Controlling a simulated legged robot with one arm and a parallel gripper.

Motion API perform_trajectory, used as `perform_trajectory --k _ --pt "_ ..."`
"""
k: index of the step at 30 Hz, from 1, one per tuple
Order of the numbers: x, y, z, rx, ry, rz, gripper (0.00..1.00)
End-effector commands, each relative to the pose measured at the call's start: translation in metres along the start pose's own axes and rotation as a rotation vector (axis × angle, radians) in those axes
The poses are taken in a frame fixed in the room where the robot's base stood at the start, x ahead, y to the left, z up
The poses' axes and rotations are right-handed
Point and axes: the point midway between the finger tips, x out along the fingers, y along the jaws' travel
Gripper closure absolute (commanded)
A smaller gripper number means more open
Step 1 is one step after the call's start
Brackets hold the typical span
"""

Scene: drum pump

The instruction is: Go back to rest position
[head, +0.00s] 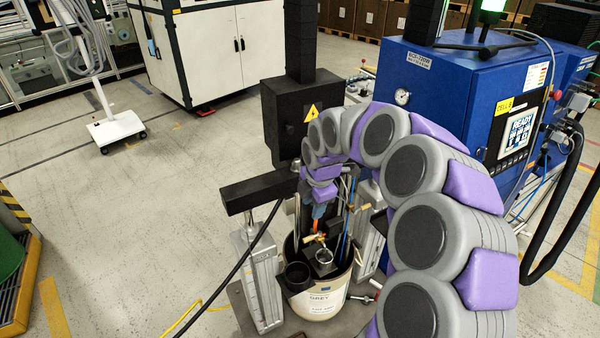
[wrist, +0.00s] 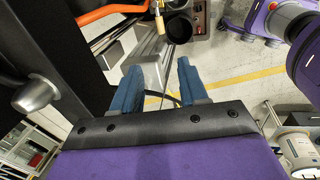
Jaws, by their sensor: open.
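My gripper (head: 319,212) hangs over the drum pump in the head view, with the curved purple and grey arm behind it. In the wrist view its two blue fingers (wrist: 157,78) are spread apart with nothing between them. The cream drum (head: 318,300) stands below, with a label on its front. A brass fitting (head: 315,238) sits just below the gripper; a brass piece (wrist: 160,18) also shows at the top of the wrist view. A dark round cup (head: 297,275) sits at the drum's left rim. The exact gap between fingers and fitting is unclear.
A black box (head: 284,118) on a column stands behind the drum. A grey upright post (head: 257,285) is at its left and a blue cabinet (head: 435,110) at the right. A black hose (head: 262,235) runs on the left. The floor (head: 130,210) at left is mostly clear.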

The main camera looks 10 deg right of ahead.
Motion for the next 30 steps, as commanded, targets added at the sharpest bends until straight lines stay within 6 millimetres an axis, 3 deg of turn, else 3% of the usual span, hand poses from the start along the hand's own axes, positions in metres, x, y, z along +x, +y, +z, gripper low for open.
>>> perform_trajectory --k 5,8,11,21,30 --pt "-0.004 -0.004 -0.004 0.022 0.003 -0.002 0.57" --pt "-0.016 -0.018 -0.015 0.093 0.012 -0.010 0.57" --pt "-0.033 -0.044 -0.032 0.221 0.021 -0.033 0.57" --pt "-0.075 -0.172 -0.080 0.823 -0.040 -0.158 0.57" --pt "-0.085 -0.296 -0.105 1.445 -0.186 -0.245 0.57"
